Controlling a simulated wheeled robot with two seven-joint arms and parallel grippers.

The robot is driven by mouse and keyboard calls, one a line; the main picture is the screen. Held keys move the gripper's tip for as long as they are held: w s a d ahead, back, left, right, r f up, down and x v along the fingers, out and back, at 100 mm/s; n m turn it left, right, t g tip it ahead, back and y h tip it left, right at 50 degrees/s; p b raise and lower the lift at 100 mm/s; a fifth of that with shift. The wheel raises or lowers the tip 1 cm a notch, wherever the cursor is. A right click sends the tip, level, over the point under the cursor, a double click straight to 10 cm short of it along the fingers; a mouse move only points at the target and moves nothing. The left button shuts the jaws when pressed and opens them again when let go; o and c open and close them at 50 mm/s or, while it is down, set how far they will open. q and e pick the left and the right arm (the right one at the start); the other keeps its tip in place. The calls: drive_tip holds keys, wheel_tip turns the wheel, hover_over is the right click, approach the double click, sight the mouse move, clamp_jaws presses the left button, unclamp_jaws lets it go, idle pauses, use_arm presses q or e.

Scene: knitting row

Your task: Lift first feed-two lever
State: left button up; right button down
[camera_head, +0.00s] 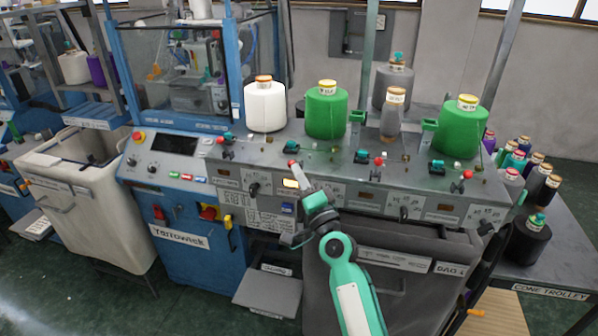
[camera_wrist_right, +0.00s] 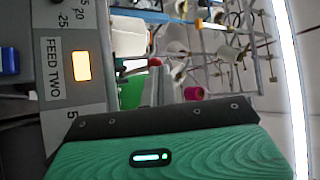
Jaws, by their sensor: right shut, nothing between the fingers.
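A small lit amber lamp (camera_head: 290,184) shows on the front panel of the grey machine. In the right wrist view the amber lamp (camera_wrist_right: 83,65) sits beside a "FEED TWO" label (camera_wrist_right: 54,68). A red knob (camera_wrist_right: 155,61) stands past the panel edge there, and a red tip (camera_head: 292,163) shows above the lamp in the head view; it looks like the lever's end. My right gripper (camera_head: 301,184) is shut and empty, close in front of the panel by the lamp. I cannot tell whether it touches the lever. My left gripper is not in view.
A white cone (camera_head: 265,107) and green cones (camera_head: 326,112) stand on the machine top. Black handles (camera_head: 253,189) jut from the panel. A dark bin (camera_head: 400,262) is below, a blue cabinet (camera_head: 190,250) at left, and a cone trolley (camera_head: 545,265) at right.

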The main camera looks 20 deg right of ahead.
drive_tip(key=w+r+p, duration=0.1)
drive_tip(key=w+d+r+p, duration=0.1)
drive_tip(key=r, duration=0.2)
drive_tip(key=shift+w+d+r+p, duration=0.35)
drive_tip(key=shift+w+p, duration=0.05)
idle(1.4)
